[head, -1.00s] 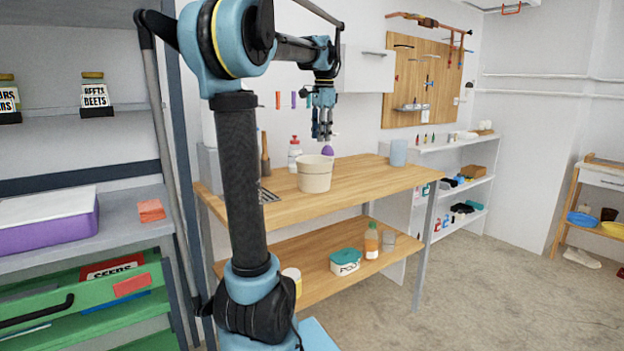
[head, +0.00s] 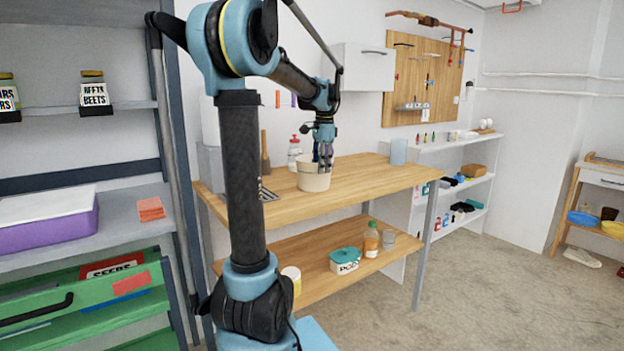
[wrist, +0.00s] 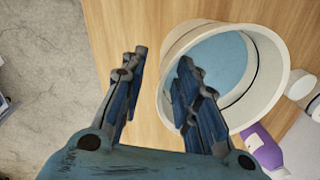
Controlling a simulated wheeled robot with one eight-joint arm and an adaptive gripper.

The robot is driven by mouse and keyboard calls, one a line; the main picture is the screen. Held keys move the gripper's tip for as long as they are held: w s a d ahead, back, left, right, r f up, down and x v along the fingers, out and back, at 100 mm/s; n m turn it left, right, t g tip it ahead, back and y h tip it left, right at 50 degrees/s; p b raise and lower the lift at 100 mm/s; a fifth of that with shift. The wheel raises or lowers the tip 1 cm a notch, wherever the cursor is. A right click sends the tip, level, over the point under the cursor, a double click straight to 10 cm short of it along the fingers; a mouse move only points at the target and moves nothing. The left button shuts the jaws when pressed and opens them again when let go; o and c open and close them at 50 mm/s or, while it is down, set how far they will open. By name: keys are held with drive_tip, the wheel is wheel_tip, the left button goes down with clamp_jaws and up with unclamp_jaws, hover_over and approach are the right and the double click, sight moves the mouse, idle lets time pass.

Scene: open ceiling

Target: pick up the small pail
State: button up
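The small pail (head: 313,176) is cream-coloured and stands upright on the wooden workbench top in the head view. In the wrist view the pail (wrist: 272,62) shows from above, with a pale blue inside. My gripper (head: 324,166) is at the pail's rim. In the wrist view my gripper (wrist: 158,78) is open, its fingers apart. The right finger overlaps the pail's opening and the left finger is over bare wood outside it, with the near rim between them. I cannot tell whether either finger touches the pail.
The workbench (head: 375,180) has free wood to the right of the pail. A red-capped bottle (head: 294,152) and a brown-handled tool (head: 265,155) stand behind it.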

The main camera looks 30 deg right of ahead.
sight(321, 180)
drive_tip(key=shift+w+d+f, duration=0.1)
drive_tip(key=shift+w+f, duration=0.1)
drive_tip(key=shift+f, duration=0.6)
drive_tip(key=shift+w+d+f, duration=0.1)
drive_tip(key=shift+w+f, duration=0.1)
drive_tip(key=shift+f, duration=0.65)
drive_tip(key=shift+w+f, duration=0.2)
drive_tip(key=shift+f, duration=0.6)
clamp_jaws()
